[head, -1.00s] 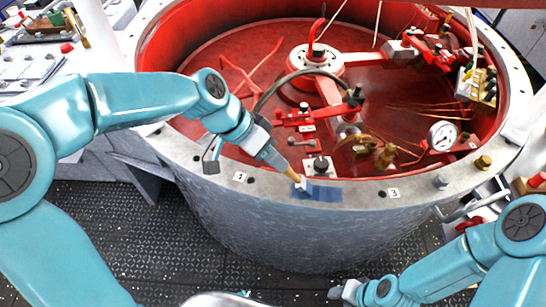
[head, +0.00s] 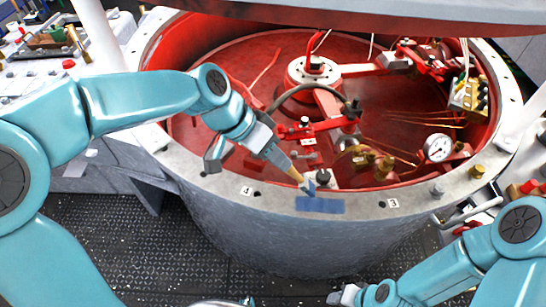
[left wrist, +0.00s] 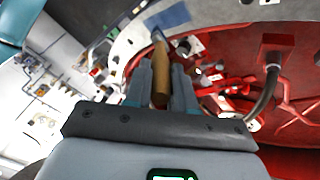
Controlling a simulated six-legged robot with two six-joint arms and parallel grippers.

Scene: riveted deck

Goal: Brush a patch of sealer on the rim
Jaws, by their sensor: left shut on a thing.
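The grey rim (head: 275,200) of the round red-lined vessel carries a blue patch (head: 322,206) between its labels 4 and 3. My left gripper (head: 268,147) is shut on a brush (head: 294,174) with a tan wooden handle. The brush points down and right. Its blue-stained tip shows just beyond the patch's inner edge; I cannot tell whether it touches the rim. In the left wrist view the handle (left wrist: 161,75) is between the two fingers, and the patch (left wrist: 170,19) lies above it. My right gripper (head: 345,295) is low in the head view, its fingers too small to read.
Inside the vessel are red arms, a pressure gauge (head: 437,148), brass fittings (head: 374,163) and thin wires. Bolts stand on the rim at right. A grey and red edge (head: 330,20) hangs across the top. The dark deck (head: 110,245) is clear at left.

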